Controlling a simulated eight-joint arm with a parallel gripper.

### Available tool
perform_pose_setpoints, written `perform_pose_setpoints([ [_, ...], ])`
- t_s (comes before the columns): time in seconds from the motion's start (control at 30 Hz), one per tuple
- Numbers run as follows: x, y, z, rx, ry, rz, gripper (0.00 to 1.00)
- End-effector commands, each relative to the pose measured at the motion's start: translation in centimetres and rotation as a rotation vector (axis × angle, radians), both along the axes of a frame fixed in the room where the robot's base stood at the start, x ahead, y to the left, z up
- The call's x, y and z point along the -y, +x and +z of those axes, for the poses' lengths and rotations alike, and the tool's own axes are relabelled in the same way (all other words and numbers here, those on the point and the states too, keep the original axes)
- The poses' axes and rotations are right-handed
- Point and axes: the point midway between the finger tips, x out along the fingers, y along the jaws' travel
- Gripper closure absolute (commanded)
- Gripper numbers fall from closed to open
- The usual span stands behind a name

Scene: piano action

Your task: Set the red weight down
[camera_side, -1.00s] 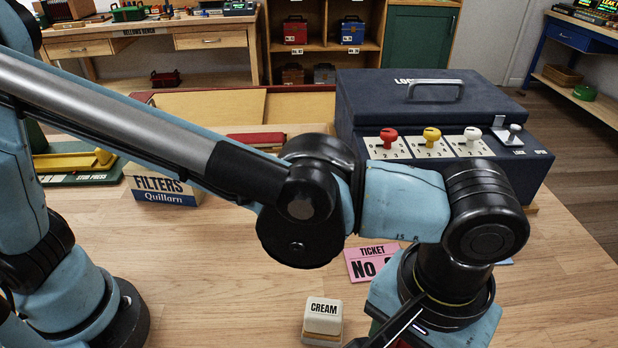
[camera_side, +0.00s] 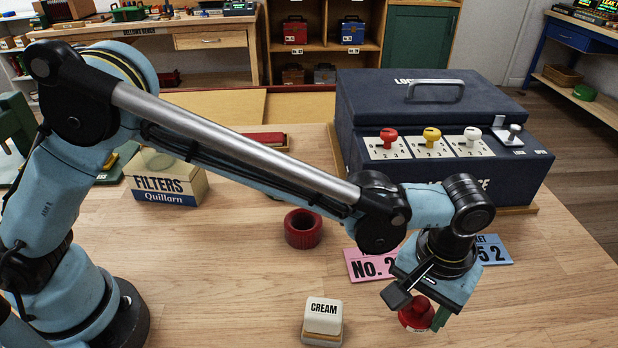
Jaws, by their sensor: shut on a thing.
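A red weight (camera_side: 416,314) is in my gripper (camera_side: 420,308), at the lower right of the side view. The gripper is shut on it, pointing down. The dark finger on the left partly covers the weight, and a green piece shows at its right side. I cannot tell whether the weight's underside touches the wooden table (camera_side: 240,290).
A cream block (camera_side: 323,318) labelled CREAM stands left of the gripper. Pink (camera_side: 370,265) and blue (camera_side: 493,250) tickets lie behind it. A red ring (camera_side: 303,229), a FILTERS box (camera_side: 165,182) and a dark blue lockbox (camera_side: 450,175) stand farther back. The front left-centre table is clear.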

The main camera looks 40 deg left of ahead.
Motion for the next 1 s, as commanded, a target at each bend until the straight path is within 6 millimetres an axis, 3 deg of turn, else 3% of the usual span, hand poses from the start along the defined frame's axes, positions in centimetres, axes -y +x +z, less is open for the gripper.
perform_pose_setpoints([
  [0.2,0.0,0.0,-2.3,0.0,0.0,0.0,0.88],
  [0.6,0.0,-0.1,-2.7,0.0,0.0,0.0,0.88],
  [0.63,0.0,-0.1,-2.7,0.0,0.0,0.0,0.42],
  [0.8,0.0,-0.1,-2.7,0.0,0.0,0.0,0.2],
  [1.0,0.0,-0.1,-2.7,0.0,0.0,0.0,0.2],
])
